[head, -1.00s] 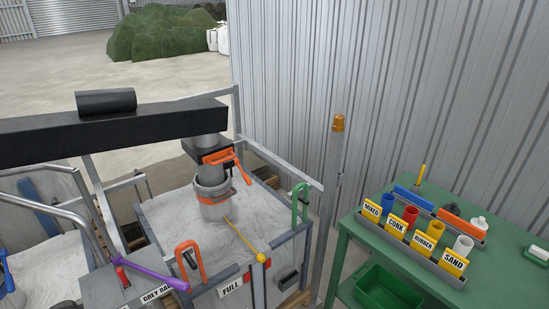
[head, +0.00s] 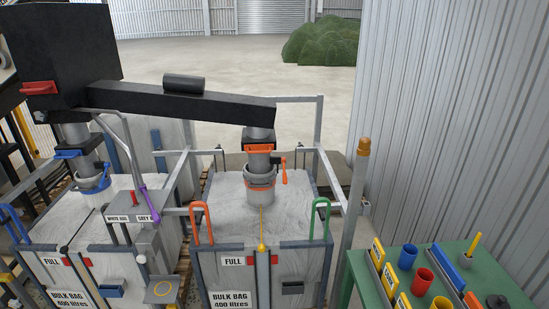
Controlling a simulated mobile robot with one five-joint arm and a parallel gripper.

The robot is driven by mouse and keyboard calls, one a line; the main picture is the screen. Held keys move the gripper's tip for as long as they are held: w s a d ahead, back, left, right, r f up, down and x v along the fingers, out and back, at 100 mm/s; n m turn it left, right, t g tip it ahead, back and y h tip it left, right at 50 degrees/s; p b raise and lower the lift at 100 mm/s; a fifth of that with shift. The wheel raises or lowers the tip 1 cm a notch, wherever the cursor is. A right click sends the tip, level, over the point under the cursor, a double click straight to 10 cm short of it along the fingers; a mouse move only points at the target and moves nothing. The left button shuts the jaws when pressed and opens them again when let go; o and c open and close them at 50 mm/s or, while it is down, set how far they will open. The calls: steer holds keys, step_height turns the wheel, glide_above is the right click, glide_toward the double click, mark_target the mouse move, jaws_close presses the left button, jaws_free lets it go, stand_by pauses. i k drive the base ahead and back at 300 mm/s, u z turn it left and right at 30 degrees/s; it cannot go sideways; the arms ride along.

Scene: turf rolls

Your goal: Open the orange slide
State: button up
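The orange slide (head: 258,149) sits on the dark outlet under the right end of the black conveyor housing. Its orange handle (head: 284,176) hangs on the right side. Below it, a grey spout with an orange band (head: 260,184) meets the top of the right bulk bag (head: 225,196). I cannot tell from here how far the slide is drawn. My gripper is not in view, and nothing is touching the slide.
A blue slide (head: 67,154) and spout serve the left bag. A purple lever (head: 151,205) stands on a labelled panel between the bags. Metal rails and orange (head: 201,222) and green (head: 320,217) loops flank the right bag. A green table (head: 355,268) stands right. Open floor lies behind.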

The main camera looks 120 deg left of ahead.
mark_target(249, 149)
steer(key=u, duration=4.65)
steer(key=i, duration=0.6)
steer(key=u, duration=0.15)
